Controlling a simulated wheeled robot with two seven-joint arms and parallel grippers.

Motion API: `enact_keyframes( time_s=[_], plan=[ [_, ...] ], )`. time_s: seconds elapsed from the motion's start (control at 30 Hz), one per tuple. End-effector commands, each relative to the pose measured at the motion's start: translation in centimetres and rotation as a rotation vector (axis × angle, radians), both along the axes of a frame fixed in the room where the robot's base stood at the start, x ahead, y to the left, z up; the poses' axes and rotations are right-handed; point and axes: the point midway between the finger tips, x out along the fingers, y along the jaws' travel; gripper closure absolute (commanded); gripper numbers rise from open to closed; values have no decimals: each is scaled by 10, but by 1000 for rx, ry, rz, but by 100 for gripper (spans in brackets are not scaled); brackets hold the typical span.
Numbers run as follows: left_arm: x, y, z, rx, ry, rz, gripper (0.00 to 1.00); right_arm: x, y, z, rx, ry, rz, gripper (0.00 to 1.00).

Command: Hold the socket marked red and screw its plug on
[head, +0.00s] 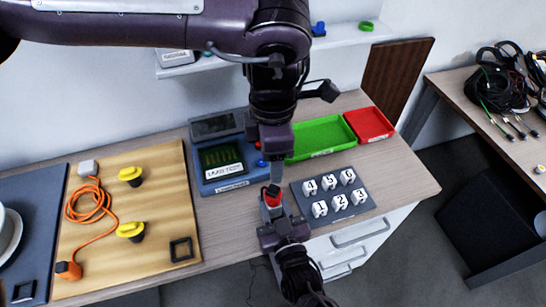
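A small red-marked piece (272,199), which looks like the socket, sits between my two grippers in front of the blue-grey test unit. My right gripper (271,210) comes up from below with its fingers around this piece and appears shut on it. My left gripper (276,174) points down from above, just over the piece. Its fingers are seen edge-on, so I cannot tell whether they are open or hold anything. A small dark part shows at the top of the red piece; whether it is the plug is too small to tell.
A test unit (222,170) stands behind the grippers. Right of them is a grey block with numbered white pieces (339,202). A green tray (320,137) and red tray (369,125) lie behind. A wooden board (150,215) with an orange cable (91,205) and yellow-topped parts is left.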

Motion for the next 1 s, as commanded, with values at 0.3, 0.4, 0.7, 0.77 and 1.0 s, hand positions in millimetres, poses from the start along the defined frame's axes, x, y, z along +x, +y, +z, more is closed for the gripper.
enact_keyframes(
  time_s=[0.3,0.4,0.7,0.77,1.0],
  plan=[
    [0,0,0,0,0,0,42,0,0,0,0,0,0,44],
    [0,0,-1,0,0,0,42,0,0,0,0,0,0,43],
    [0,0,-4,0,0,0,42,-9,-3,-2,-2,2,1,43],
    [0,0,-6,0,0,0,42,-18,-6,-3,-1,3,1,43],
    [0,0,-14,0,0,-1,42,-57,-18,-3,-1,3,1,43]
  ],
)
